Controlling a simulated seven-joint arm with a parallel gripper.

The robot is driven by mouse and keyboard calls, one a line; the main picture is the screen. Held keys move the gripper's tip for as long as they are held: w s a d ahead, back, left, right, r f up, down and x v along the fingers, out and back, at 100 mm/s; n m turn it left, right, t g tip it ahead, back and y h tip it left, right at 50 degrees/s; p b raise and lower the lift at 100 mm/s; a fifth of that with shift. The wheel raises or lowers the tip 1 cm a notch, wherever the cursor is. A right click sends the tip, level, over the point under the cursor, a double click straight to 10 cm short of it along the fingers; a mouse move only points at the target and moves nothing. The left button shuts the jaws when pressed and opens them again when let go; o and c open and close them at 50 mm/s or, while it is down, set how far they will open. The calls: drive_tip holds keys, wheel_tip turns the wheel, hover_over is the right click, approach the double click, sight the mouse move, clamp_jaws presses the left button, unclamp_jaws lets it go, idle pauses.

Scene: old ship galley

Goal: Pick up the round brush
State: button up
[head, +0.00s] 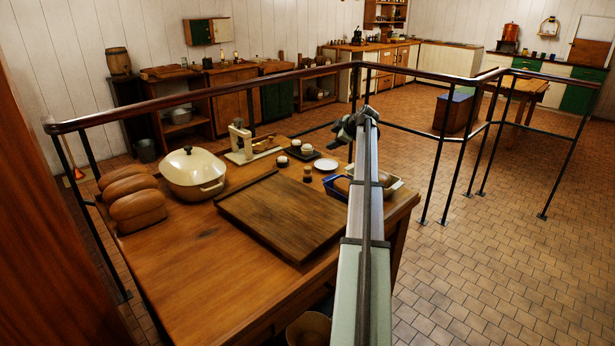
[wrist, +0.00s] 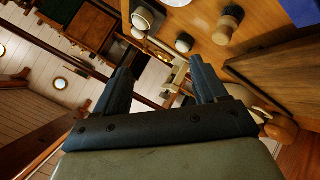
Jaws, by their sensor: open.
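In the head view my gripper (head: 356,122) is at the far end of my arm, above and apart from the table items.
The cutting board (head: 280,215), cream pot (head: 193,172), loaves (head: 138,208), white saucer (head: 330,166) and blue-edged tray (head: 397,184) crowd the table (head: 190,275). A railing (head: 270,75) runs behind it. The table's near left is bare.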

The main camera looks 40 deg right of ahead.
sight(307, 167)
drive_tip(key=w+a+n+g+y, duration=0.1)
drive_tip(key=w+a+n+g, duration=0.55)
drive_tip(key=w+a, duration=0.2)
drive_tip(key=f+g, duration=0.1)
drive_tip(key=f, duration=0.2)
drive_tip(key=f+n+g, duration=0.1)
drive_tip(key=f, duration=0.2)
drive_tip(key=s+f+g, duration=0.1)
drive_tip(key=f+g, duration=0.1)
drive_tip(key=f, duration=0.2)
drive_tip(key=shift+n+h, duration=0.25)
drive_tip(key=shift+h, duration=0.15)
drive_tip(key=shift+s+d+f, duration=0.1)
drive_tip(key=shift+d+f, duration=0.1)
drive_tip(key=shift+f, duration=0.75)
drive_tip(key=shift+s+d+f, duration=0.1)
drive_tip(key=shift+d+f, duration=0.1)
drive_tip(key=shift+f, duration=0.75)
drive_tip(key=shift+d+f, duration=0.2)
drive_tip(key=shift+f, duration=0.75)
drive_tip(key=shift+c, duration=0.3)
drive_tip(key=c, duration=1.1)
